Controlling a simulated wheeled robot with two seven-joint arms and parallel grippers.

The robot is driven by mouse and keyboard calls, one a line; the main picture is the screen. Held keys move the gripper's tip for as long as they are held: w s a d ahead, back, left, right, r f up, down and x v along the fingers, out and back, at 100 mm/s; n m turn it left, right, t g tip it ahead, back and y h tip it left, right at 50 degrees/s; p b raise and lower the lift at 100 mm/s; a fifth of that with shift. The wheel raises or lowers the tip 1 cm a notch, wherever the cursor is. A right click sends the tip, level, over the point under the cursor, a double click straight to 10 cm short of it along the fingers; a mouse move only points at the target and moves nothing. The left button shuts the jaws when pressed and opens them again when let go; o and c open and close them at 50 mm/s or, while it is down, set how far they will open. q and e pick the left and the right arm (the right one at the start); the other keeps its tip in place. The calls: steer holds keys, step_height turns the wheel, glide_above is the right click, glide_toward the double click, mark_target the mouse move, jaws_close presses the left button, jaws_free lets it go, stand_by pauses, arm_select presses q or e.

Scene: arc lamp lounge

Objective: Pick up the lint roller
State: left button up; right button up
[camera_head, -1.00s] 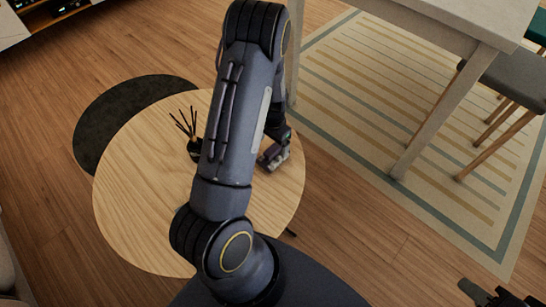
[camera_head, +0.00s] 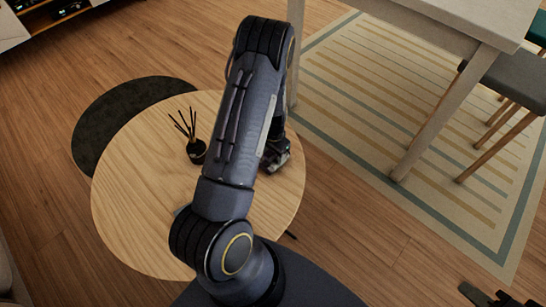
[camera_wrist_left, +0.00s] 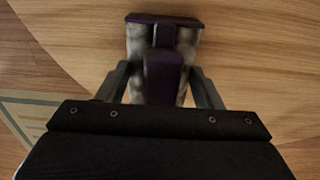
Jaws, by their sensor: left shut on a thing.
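The lint roller (camera_wrist_left: 160,75), with dark purple parts and pale grey sides, is between the fingers of my left gripper (camera_wrist_left: 163,88) in the left wrist view. The fingers are shut on it from both sides. In the head view my left gripper (camera_head: 275,158) is over the right part of the round wooden table (camera_head: 135,210), partly behind my arm. I cannot make out the roller there, nor tell whether it touches the tabletop. My right gripper (camera_head: 488,296) shows only in part at the bottom right corner, away from the table; its opening is unclear.
A dark reed diffuser (camera_head: 196,150) stands on the round table just left of my left arm. A dark round surface (camera_head: 115,110) lies behind the table. A pale table (camera_head: 440,25) and grey stool (camera_head: 508,80) stand at right on a striped rug (camera_head: 365,100).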

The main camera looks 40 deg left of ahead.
arm_select(q)
steer(key=shift+c, duration=0.8)
steer(key=shift+r, duration=0.1)
steer(key=shift+r, duration=0.2)
steer(key=r, duration=0.1)
steer(key=r+p, duration=0.1)
steer(key=r, duration=0.1)
steer(key=shift+s+d+r, duration=0.1)
steer(key=shift+d+r, duration=0.1)
steer(key=shift+r, duration=0.05)
steer(key=s+d+r+p, duration=0.2)
steer(key=s+d+r, duration=0.7)
steer(key=d, duration=0.1)
steer(key=shift+p, duration=0.3)
steer(key=shift+s, duration=0.1)
